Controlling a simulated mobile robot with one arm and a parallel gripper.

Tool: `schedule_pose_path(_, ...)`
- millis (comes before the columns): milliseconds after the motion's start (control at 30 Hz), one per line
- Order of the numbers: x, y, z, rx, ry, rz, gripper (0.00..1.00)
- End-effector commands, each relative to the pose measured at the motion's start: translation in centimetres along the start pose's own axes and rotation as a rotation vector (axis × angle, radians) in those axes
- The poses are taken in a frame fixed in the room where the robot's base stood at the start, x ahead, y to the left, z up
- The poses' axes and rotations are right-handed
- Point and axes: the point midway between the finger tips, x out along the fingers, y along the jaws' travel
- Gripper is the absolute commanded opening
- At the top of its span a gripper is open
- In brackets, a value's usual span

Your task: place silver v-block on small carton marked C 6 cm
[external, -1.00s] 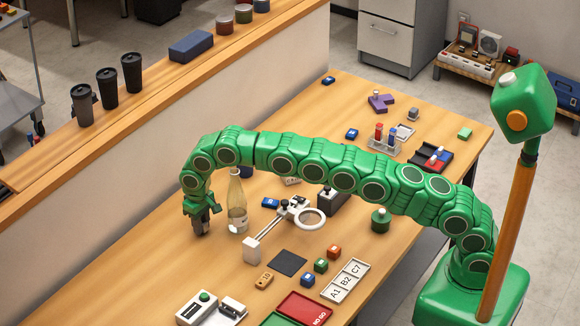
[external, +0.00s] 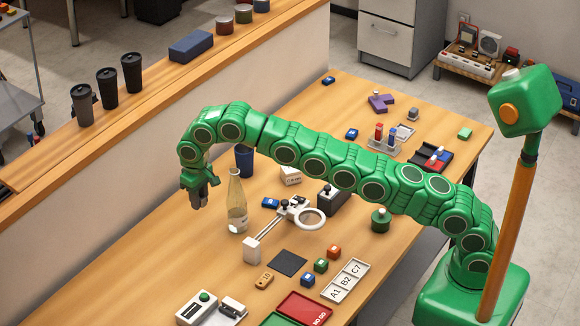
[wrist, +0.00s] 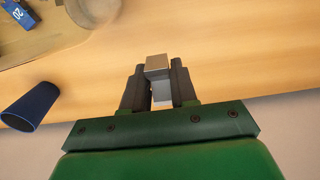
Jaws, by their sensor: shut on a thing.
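My gripper (external: 199,198) hangs above the left side of the wooden table, left of the glass bottle. In the wrist view my gripper (wrist: 155,84) is shut on a small grey metallic block, the silver v-block (wrist: 158,63), which sticks out past the fingertips. The fingers hide part of it, and its groove cannot be made out. In the external view the block is too small to tell apart from the fingers. A small white carton (external: 290,176) with a dark mark stands behind the bottle, just below my arm. Its mark is too small to read.
The bottle (external: 237,205) stands close to the right of my gripper, with a dark blue cup (external: 244,161) behind it. A magnifier stand (external: 310,219) and a dark box (external: 333,201) stand further right. The table's left front is clear.

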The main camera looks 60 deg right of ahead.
Motion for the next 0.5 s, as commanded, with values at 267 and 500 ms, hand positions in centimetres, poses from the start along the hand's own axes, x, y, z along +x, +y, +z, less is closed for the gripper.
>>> schedule_pose_path(267, -1.6, 4.4, -0.1, 0.013, 0.001, 0.007, 0.0)
schedule_pose_path(500, -3.3, 9.1, 0.5, 0.019, 0.006, 0.012, 0.0)
